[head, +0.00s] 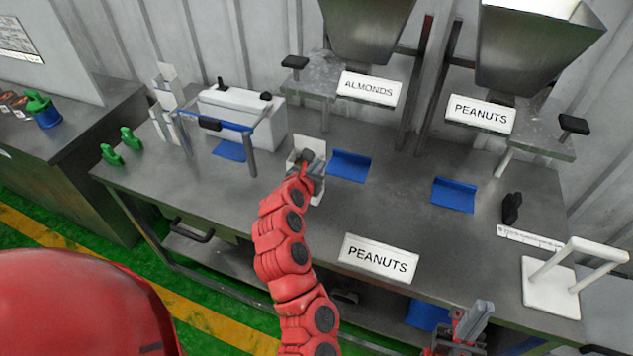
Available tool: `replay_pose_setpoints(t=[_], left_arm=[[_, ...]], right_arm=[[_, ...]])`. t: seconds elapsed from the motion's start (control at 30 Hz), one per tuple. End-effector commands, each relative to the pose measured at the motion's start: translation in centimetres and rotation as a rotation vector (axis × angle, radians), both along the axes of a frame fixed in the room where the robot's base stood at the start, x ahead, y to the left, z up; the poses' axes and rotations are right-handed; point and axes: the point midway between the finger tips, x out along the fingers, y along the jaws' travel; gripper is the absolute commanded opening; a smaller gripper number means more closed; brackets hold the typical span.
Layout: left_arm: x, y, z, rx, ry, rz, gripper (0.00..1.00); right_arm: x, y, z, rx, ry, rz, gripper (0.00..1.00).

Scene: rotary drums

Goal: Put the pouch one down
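A white pouch (309,143) stands upright over the steel worktop, near its middle. My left gripper (312,164) is at the pouch and appears shut on it, covering its middle. White parts of the pouch show above and below the gripper. Whether its bottom touches the worktop is hard to tell. My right gripper (470,325) is low at the right, in front of the worktop's front edge and away from the pouch. Its grey fingers show partly, and its opening is unclear.
Blue trays (349,165) (454,195) sit under the almonds and peanuts hoppers. A white sealer-like machine (240,115) stands left of the pouch. A peanuts sign (378,259) is at the front edge. A white stand (552,286) is at right. Bare worktop (400,215) lies right of the pouch.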

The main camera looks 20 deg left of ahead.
Motion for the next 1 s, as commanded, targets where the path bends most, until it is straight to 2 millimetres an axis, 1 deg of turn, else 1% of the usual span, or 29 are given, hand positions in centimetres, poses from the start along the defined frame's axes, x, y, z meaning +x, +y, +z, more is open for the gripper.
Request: replay_pose_setpoints(t=[0.17,0.23,0.4,0.77,0.97,1.0], left_arm=[[0.1,0.1,-1.7,0.002,-0.003,0.001,0.00],[0.0,0.0,-2.9,0.000,0.002,0.000,0.00],[0.0,0.0,-5.1,0.000,0.000,-0.001,0.00],[0.1,0.0,-5.5,-0.002,-0.006,0.001,0.00],[0.1,0.0,-5.5,-0.001,-0.005,0.001,0.33],[0.1,0.0,-5.5,-0.001,-0.005,0.001,0.33]], right_arm=[[0.0,0.0,0.6,0.000,0.000,0.000,0.00],[0.0,0.0,0.9,0.000,0.000,0.000,0.00],[0.0,0.0,1.4,0.000,0.000,0.000,0.00],[0.0,0.0,1.1,0.000,0.000,0.000,0.00],[0.0,0.0,1.2,0.000,0.000,0.000,0.00],[0.0,0.0,1.2,0.000,0.000,0.000,0.00]])
